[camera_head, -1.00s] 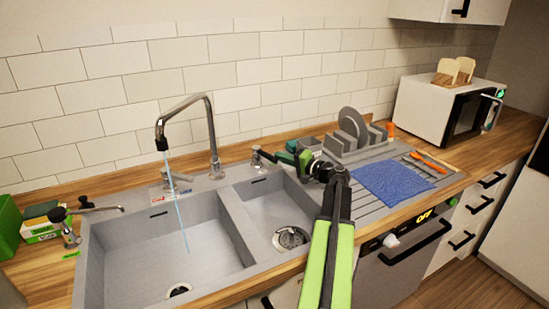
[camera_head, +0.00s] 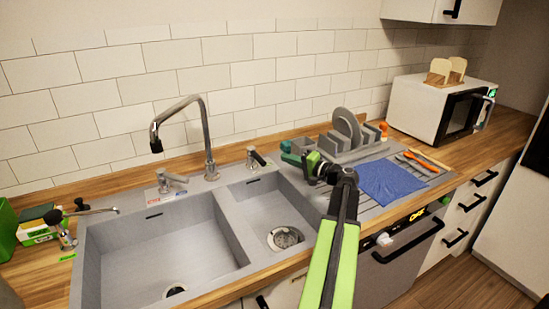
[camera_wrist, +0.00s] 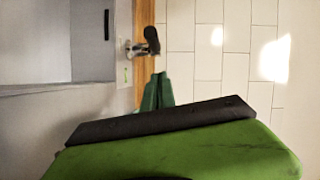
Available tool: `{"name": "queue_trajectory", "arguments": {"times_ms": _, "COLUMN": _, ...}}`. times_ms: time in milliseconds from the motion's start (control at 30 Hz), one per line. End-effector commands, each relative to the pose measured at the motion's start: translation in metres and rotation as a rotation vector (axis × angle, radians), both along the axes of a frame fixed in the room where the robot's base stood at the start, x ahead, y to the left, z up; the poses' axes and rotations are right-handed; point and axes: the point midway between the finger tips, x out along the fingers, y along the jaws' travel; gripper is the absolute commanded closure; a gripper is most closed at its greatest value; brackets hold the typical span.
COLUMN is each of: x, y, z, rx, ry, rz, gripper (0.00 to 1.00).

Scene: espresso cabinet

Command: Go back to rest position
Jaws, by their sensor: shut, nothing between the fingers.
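My gripper (camera_head: 290,153) is at the end of my green and black arm, above the right part of the sink, near the dish rack. Its green fingers point left toward the wall side. In the wrist view, the gripper (camera_wrist: 157,90) is shut and empty, its fingers together. A lever tap with a black knob (camera_wrist: 148,42) shows beyond the fingertips; it also shows in the head view (camera_head: 256,157). The curved faucet (camera_head: 205,135) stands behind the sink, and no water stream shows from its spout.
The double sink (camera_head: 110,255) is set in a wooden counter. To the right are a grey dish rack (camera_head: 335,150), a blue cloth (camera_head: 390,182), orange utensils (camera_head: 422,163) and a white microwave (camera_head: 418,108). Green boxes (camera_head: 38,238) stand at the left.

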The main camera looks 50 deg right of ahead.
Motion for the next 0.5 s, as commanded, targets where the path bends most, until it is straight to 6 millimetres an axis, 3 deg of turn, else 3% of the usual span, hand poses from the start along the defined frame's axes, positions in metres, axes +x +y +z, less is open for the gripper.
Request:
{"name": "queue_trajectory", "arguments": {"times_ms": 33, "x": -0.014, "y": 0.004, "z": 0.001, "rx": 0.000, "ry": -0.001, "rz": -0.003, "gripper": 1.00}}
{"name": "queue_trajectory", "arguments": {"times_ms": 200, "x": -0.044, "y": 0.010, "z": 0.003, "rx": 0.000, "ry": -0.001, "rz": 0.000, "gripper": 1.00}}
{"name": "queue_trajectory", "arguments": {"times_ms": 500, "x": -0.056, "y": 0.012, "z": 0.003, "rx": 0.000, "ry": -0.001, "rz": 0.005, "gripper": 1.00}}
